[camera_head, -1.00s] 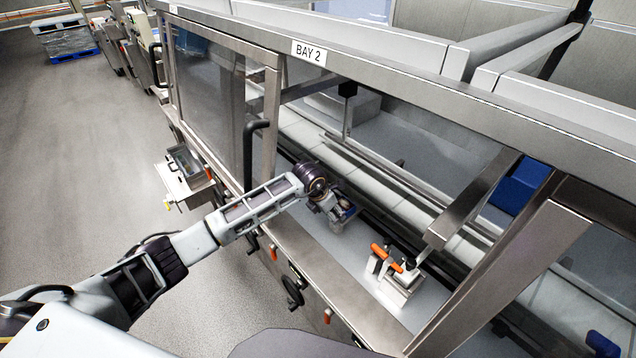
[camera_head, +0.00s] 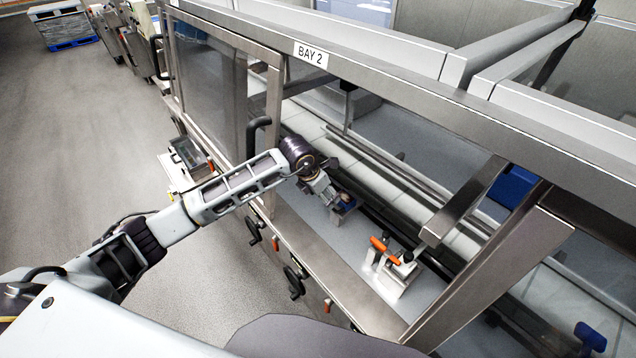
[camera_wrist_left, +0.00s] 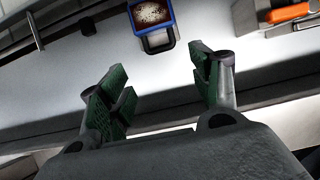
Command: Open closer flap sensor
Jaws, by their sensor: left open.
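My left gripper (camera_head: 330,193) reaches through the open bay front, above the pale ledge. In the left wrist view its green-padded fingers (camera_wrist_left: 160,92) are apart, with nothing between them. A small blue-framed part (camera_head: 346,204) lies just beyond the fingertips, possibly the flap sensor. In the wrist view this blue-framed part (camera_wrist_left: 168,27) has a speckled brown and white face and a dark loop on its near side. The gripper does not touch it there. No flap can be made out with certainty. My right gripper is out of view.
A metal block with an orange handle (camera_head: 384,250) stands on the ledge to the right; it also shows in the wrist view (camera_wrist_left: 290,13). A slanted metal post (camera_head: 490,270) and the front rail under the BAY 2 sign (camera_head: 311,55) border the opening. A glazed door (camera_head: 212,95) stands left.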

